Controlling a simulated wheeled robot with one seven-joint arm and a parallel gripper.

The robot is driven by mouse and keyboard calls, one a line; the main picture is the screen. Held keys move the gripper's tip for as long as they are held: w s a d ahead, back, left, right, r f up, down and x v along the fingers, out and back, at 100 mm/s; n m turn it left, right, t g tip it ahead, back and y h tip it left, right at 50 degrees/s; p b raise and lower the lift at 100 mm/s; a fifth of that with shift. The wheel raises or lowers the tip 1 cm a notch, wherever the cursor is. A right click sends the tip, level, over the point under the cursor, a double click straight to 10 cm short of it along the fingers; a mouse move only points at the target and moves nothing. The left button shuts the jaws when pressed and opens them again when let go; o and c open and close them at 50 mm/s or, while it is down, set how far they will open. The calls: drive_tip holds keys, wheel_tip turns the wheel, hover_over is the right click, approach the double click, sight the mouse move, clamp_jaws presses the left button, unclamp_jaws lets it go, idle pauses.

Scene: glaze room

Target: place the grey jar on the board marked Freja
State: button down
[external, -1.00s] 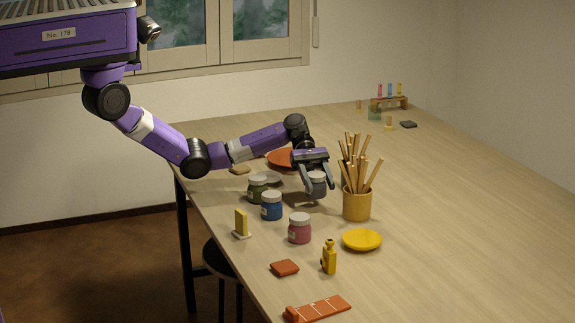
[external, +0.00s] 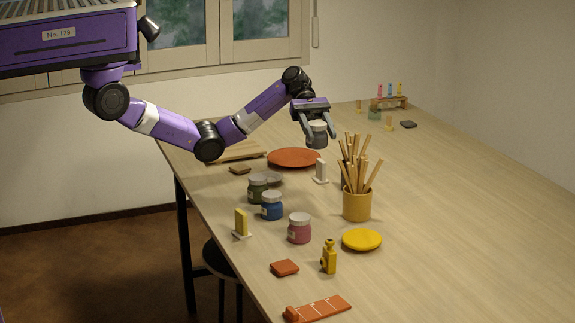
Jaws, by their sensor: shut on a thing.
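My gripper (external: 319,137) is shut on the grey jar (external: 317,128), which has a pale lid. It holds the jar upright, well above the table, over the area behind the pencil pot. A light wooden board (external: 236,153) lies at the table's far left edge, left of and below the gripper in the picture. I cannot read any name on it. A round orange plate (external: 294,157) lies between the board and the spot below the jar.
A green jar (external: 257,188), blue jar (external: 271,207) and pink jar (external: 299,230) stand nearer the front. A white stand (external: 320,172) and an orange pot of sticks (external: 357,205) stand to their right. The table's right side is mostly clear.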

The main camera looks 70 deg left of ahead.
drive_tip(key=w+a+r+n+t+p, duration=0.1)
drive_tip(key=a+n+t+p, duration=0.15)
drive_tip(key=a, duration=0.65)
drive_tip(key=w+a+r+n+t+p, duration=0.1)
drive_tip(key=w+a+n+t, duration=0.15)
drive_tip(key=a, duration=0.55)
drive_tip(key=n+t+y+p, duration=0.4)
drive_tip(key=n+t+y, duration=0.6)
drive_tip(key=n+y, duration=0.35)
hover_over(238, 148)
drive_tip(key=shift+n, duration=0.35)
wheel_tip(238, 148, down, 19)
drive_tip(key=shift+w+d+f, duration=0.1)
drive_tip(key=shift+f, duration=0.05)
drive_tip(key=c, duration=0.6)
unclamp_jaws()
drive_tip(key=shift+f, duration=0.15)
